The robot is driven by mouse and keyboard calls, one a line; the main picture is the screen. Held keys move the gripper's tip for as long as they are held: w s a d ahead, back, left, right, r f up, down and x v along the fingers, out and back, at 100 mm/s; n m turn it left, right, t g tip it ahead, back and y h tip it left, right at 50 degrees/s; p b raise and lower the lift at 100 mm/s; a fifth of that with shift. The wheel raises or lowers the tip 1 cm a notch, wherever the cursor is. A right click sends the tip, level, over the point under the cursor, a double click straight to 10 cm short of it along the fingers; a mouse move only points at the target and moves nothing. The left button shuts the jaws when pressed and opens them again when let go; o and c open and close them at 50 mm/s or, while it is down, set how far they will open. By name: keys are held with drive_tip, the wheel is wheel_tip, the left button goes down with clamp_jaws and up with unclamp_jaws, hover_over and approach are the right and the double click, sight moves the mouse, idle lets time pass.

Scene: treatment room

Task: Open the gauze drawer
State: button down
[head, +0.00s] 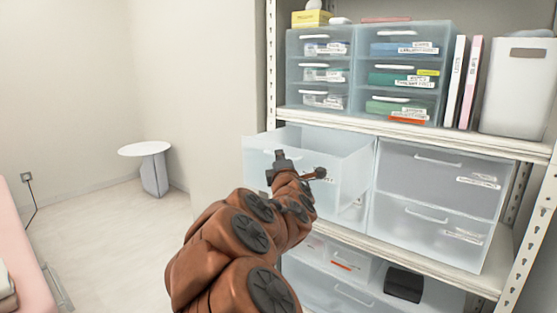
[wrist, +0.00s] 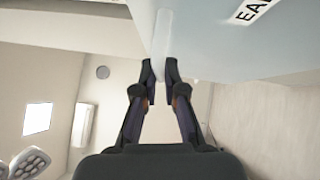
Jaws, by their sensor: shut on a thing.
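A translucent drawer (head: 350,160) on the left of the middle shelf is pulled out of its unit, and its inside shows from above. My gripper (head: 279,163) is at its front, and my arm hides part of the drawer face. In the wrist view my gripper (wrist: 161,72) has its two fingers closed on the pale drawer handle (wrist: 162,35). The drawer front also shows in the wrist view (wrist: 215,45), with a cut-off label (wrist: 252,11) starting "EA". I cannot read the whole label, nor confirm from it that this is the gauze drawer.
Shut drawers (head: 436,180) stand to the right in the same shelf rack. Small labelled drawers (head: 322,72) and a white bin (head: 517,90) are on the shelf above. A round white table (head: 145,149) stands back left. A pink couch edge (head: 22,245) is at left. Floor between is clear.

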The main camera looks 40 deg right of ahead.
drive_tip(key=c, duration=1.2)
unclamp_jaws()
drive_tip(key=shift+c, duration=0.2)
drive_tip(key=v, duration=0.7)
drive_tip(key=shift+s, duration=0.2)
drive_tip(key=shift+a, duration=0.1)
